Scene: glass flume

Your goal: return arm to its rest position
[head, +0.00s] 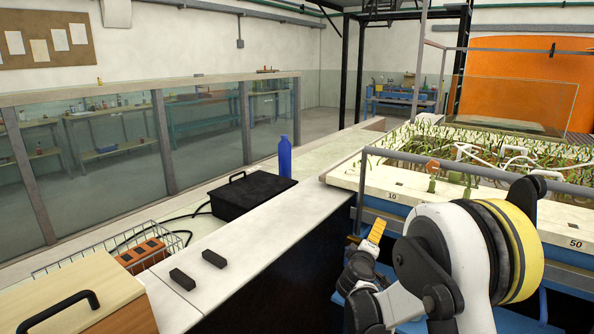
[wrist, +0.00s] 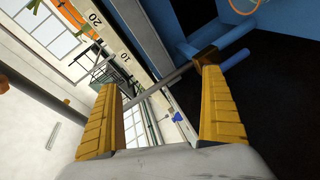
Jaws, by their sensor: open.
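My gripper (head: 368,240) shows in the head view at the lower centre right, beside the blue front of the planted flume tank (head: 400,183). Its upper yellow finger points upward; the other is mostly hidden. In the wrist view my gripper (wrist: 160,80) has its two yellow fingers wide apart, with nothing held between them. My white and black arm, with a yellow band, bends across the lower right of the head view.
A metal rail (head: 470,172) runs along the tank front, close to my arm. On the pale counter stand a blue bottle (head: 285,157), a black case (head: 252,192), two dark blocks (head: 214,259) and a wire basket (head: 133,245). A dark gap lies between counter and tank.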

